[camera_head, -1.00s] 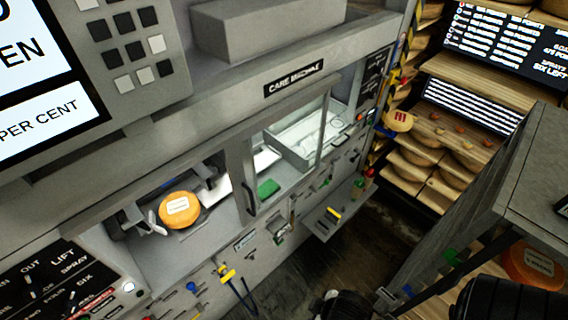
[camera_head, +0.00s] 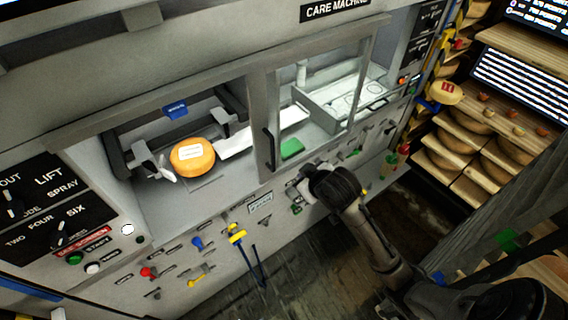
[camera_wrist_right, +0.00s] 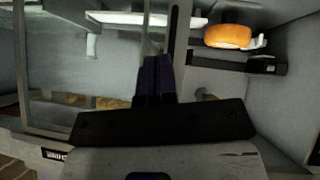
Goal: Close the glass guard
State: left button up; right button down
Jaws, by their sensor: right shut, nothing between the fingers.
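The glass guard (camera_head: 322,100) is a clear pane in a grey frame with a dark vertical handle (camera_head: 269,149) on its left edge. It stands over the right part of the care machine's opening, and the left part is uncovered. An orange cheese wheel (camera_head: 192,155) with a white label sits inside the uncovered part. My right gripper (camera_head: 299,186) is in front of the machine, just below and right of the handle. In the right wrist view its fingers (camera_wrist_right: 154,62) are shut and empty, beside the dark handle (camera_wrist_right: 173,32); I cannot tell whether they touch. My left gripper is out of view.
Knobs, levers and hanging yellow-and-blue cables (camera_head: 243,245) stick out of the machine's lower front panel. A green block (camera_head: 291,148) lies behind the glass. Shelves of cheese wheels (camera_head: 455,132) stand at the right. The floor before the machine looks clear.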

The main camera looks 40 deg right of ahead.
jog(key=w+d+f+m+y+b, duration=0.25)
jog(key=w+d+b, duration=0.35)
jog(key=d, duration=0.4)
jog(key=m+t+y, duration=0.1)
jog(key=m+y, duration=0.2)
jog(key=y, duration=0.5)
send_near(291, 139)
jog(key=s+f, duration=0.2)
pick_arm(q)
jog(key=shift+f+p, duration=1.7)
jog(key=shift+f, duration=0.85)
pick_arm(e)
jog(key=w+a+r+m+y, duration=0.1)
jog(key=w+a+y, duration=0.1)
jog(key=a, duration=0.4)
jog(key=w+a+r+m+t+y, duration=0.1)
jog(key=w+a+m+y, duration=0.1)
jog(key=a, duration=0.4)
jog(key=shift+w+a+r+t+y, duration=0.25)
jog(key=shift+w+y, duration=0.3)
jog(key=shift+y, duration=0.5)
